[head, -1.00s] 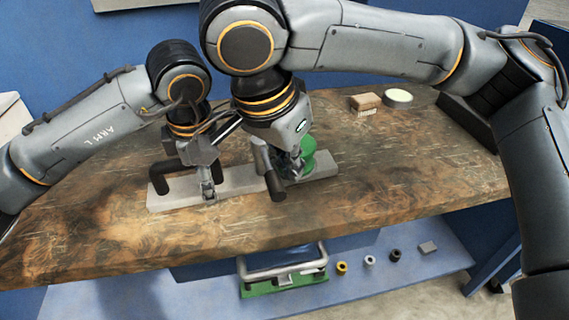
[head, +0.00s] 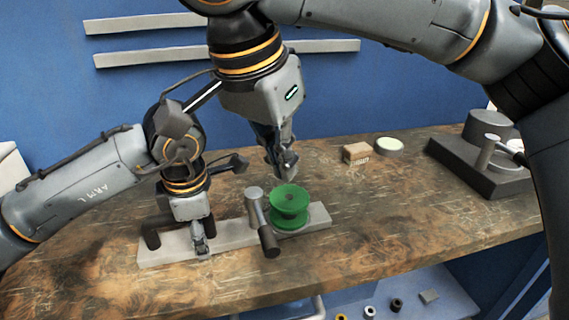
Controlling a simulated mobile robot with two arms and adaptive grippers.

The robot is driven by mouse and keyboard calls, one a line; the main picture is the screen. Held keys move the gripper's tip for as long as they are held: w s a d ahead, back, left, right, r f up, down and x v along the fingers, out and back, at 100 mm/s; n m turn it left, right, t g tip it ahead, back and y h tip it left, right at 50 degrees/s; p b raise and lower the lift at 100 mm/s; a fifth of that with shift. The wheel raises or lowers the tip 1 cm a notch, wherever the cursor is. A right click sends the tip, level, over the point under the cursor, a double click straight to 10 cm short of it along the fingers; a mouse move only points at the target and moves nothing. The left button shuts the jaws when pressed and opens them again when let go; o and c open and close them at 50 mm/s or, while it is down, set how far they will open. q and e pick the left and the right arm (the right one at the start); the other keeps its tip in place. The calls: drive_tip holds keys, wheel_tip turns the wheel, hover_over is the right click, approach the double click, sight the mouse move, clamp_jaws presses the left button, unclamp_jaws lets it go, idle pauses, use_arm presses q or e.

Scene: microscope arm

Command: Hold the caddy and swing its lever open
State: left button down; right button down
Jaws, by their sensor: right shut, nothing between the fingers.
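The caddy is a long pale grey base (head: 165,250) on the wooden bench, with a black handle (head: 151,236) at its left end and a green spool (head: 290,200) at its right. A grey lever with a dark grip (head: 268,240) stands just left of the spool, its grip toward the bench's front edge. My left gripper (head: 200,246) is down at the caddy's left part, by the black handle, which it partly hides; whether its fingers grip anything is unclear. My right gripper (head: 284,172) is shut and empty, just above and behind the spool, apart from the lever.
A small tan block (head: 356,153) and a round pale green-topped tin (head: 389,145) lie at the back. A dark stand with grey cylinders (head: 480,170) is at the right. The bench (head: 390,205) is clear right of the caddy. A lower shelf holds small parts.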

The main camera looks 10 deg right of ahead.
use_arm(q)
drive_tip(key=shift+r, duration=0.1)
drive_tip(key=shift+c, duration=1.8)
unclamp_jaws()
